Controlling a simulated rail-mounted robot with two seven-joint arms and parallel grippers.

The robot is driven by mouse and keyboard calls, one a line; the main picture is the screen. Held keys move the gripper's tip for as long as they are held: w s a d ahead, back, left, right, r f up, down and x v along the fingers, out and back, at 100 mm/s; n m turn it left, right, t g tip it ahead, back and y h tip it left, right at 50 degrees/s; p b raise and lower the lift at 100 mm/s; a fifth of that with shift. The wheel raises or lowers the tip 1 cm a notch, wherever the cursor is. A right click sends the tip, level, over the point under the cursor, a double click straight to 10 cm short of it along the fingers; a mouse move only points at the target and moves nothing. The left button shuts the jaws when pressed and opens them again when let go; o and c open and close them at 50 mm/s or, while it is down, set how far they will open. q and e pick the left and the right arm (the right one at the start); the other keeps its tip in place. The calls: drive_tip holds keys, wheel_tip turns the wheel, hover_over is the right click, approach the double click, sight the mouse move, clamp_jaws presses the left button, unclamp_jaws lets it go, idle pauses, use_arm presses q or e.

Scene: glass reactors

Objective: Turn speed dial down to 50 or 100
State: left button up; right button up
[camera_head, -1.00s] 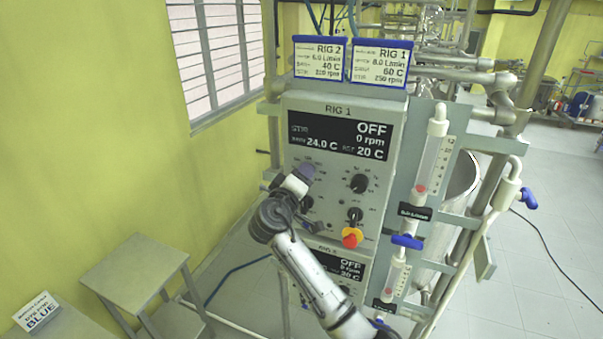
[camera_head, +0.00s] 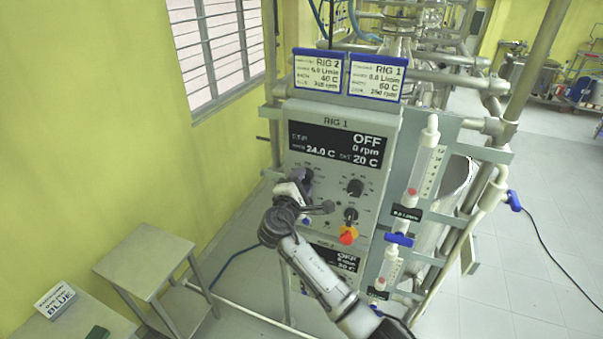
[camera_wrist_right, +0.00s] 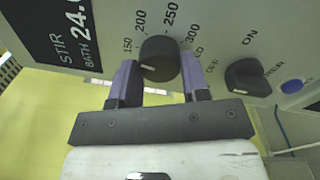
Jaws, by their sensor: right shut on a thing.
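The RIG 1 control panel (camera_head: 390,125) reads OFF, 0 rpm, 24.0 C and SET 20 C. Its speed dial is the upper left knob, mostly hidden by my gripper in the head view. In the right wrist view the black dial (camera_wrist_right: 160,58) sits between the purple fingers, with 150, 200, 250 and 300 printed around it. Its white mark is at the knob's lower left. The lower numbers are hidden, so I cannot read the exact setting. My right gripper (camera_head: 303,180) is shut on this dial at the panel face. My left gripper is not in view.
Another black knob (camera_head: 355,187) is to the right, with a switch knob (camera_head: 350,215) and a red-and-yellow emergency button (camera_head: 347,235) below it. Rig cards (camera_head: 376,77) stand on top. A flowmeter (camera_head: 424,165) is on the right. A small table (camera_head: 145,262) stands at left.

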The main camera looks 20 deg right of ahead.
drive_tip(key=n+p, duration=0.4)
drive_tip(key=n, duration=0.6)
drive_tip(key=shift+n, duration=0.7)
drive_tip(key=o, duration=0.9)
drive_tip(key=shift+s, duration=0.1)
